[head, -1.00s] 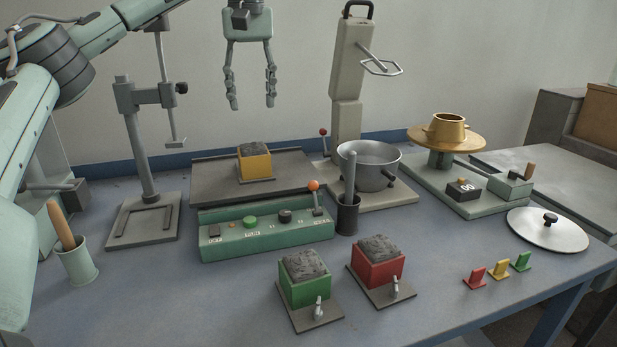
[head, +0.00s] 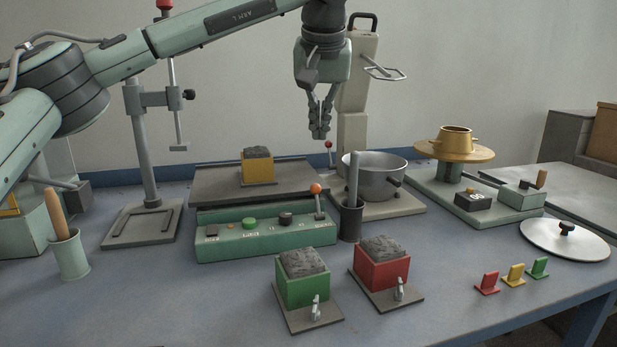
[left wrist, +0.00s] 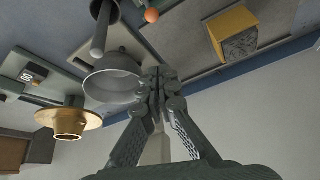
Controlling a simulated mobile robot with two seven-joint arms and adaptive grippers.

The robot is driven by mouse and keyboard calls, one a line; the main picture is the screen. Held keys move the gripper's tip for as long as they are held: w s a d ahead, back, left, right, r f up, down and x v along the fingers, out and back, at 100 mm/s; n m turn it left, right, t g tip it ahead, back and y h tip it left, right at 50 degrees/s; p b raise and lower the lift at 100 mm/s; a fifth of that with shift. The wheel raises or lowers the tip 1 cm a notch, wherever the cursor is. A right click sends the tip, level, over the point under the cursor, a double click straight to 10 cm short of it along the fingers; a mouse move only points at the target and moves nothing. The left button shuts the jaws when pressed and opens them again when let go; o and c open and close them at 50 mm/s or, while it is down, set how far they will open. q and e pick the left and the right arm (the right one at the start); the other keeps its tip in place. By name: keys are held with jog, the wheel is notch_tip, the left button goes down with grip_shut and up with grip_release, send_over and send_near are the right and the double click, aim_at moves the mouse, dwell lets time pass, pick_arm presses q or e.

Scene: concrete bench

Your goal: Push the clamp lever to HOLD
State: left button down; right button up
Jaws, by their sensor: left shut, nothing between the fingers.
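A lever with a red ball knob (head: 328,146) stands beside the steel bowl on the mixer stand. Another lever with an orange ball (head: 316,189) stands at the right end of the green control panel (head: 265,241); its ball also shows in the left wrist view (left wrist: 151,15). No HOLD label can be read, so I cannot tell which is the clamp lever. My left gripper (head: 320,136) is shut and empty, pointing down, close to the red knob in the head view; contact cannot be told. The red knob is not visible in the left wrist view. My right gripper is not in view.
The mixer column (head: 352,130) and steel bowl (head: 373,178) are right of the gripper. A grey pestle (head: 353,180) stands in a dark cup. A yellow box (head: 258,172) sits on the plate (head: 215,186) at left. Green and red boxes stand in front.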

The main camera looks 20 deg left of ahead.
aim_at(317, 201)
pick_arm(q)
jog(key=x, duration=1)
jog(key=s, duration=0.3)
jog(key=shift+s+d+f+b, duration=0.1)
jog(key=shift+d+f+b, duration=0.05)
jog(key=shift+d+b, duration=0.2)
jog(key=shift+s+d, duration=0.1)
jog(key=shift+s, duration=0.15)
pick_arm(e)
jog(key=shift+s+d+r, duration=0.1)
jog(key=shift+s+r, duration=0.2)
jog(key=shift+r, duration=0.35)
pick_arm(q)
jog(key=shift+f, duration=0.1)
